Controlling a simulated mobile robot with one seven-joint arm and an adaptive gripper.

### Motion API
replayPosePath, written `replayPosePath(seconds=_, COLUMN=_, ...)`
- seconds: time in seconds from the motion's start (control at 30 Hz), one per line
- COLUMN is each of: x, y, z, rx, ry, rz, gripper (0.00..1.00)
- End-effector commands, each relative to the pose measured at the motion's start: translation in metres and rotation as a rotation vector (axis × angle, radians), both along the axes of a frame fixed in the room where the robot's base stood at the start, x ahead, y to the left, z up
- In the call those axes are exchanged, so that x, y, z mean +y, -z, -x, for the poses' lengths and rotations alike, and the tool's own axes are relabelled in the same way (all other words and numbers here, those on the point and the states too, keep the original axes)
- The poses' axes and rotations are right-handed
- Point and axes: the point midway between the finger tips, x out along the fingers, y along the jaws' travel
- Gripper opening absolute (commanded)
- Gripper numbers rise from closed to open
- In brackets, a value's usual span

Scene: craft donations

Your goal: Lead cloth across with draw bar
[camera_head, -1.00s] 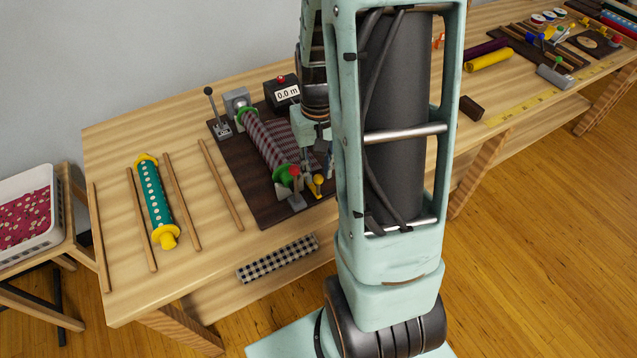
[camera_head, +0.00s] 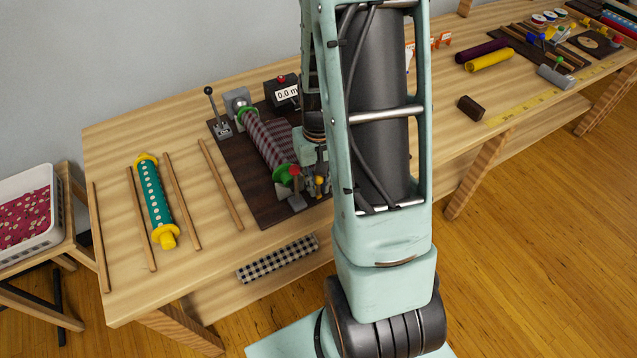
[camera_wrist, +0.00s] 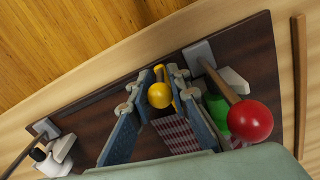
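A red-and-white checked cloth is wound on the roll (camera_head: 262,138) with green ends, on a dark board. My gripper (camera_head: 320,184) is low at the board's front edge, right of the roll's near green end. In the wrist view my gripper (camera_wrist: 162,80) has its fingers apart on either side of a yellow knob (camera_wrist: 159,95); a firm grip is not visible. Part of the cloth (camera_wrist: 176,134) shows behind the fingers. A red knob on a rod (camera_wrist: 249,121) stands just right of the fingers. My arm hides the board's right part and any draw bar there.
The dark board (camera_head: 248,190) carries a lever (camera_head: 213,110) and a box reading "0.0 m" (camera_head: 284,93). Left are wooden sticks (camera_head: 182,202) and a teal roll with yellow ends (camera_head: 155,200). A brown block (camera_head: 471,108) and a yellow ruler (camera_head: 530,105) lie right of my arm.

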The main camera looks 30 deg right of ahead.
Motion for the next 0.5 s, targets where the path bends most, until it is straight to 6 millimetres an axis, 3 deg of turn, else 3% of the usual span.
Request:
replayPosePath(seconds=0.37, x=-0.002, y=0.0, z=0.0, rx=0.0, ry=0.0, rz=0.0, gripper=0.0)
replayPosePath(seconds=0.5, x=-0.014, y=0.001, z=-0.001, rx=-0.001, ry=0.003, rz=0.001, gripper=0.0)
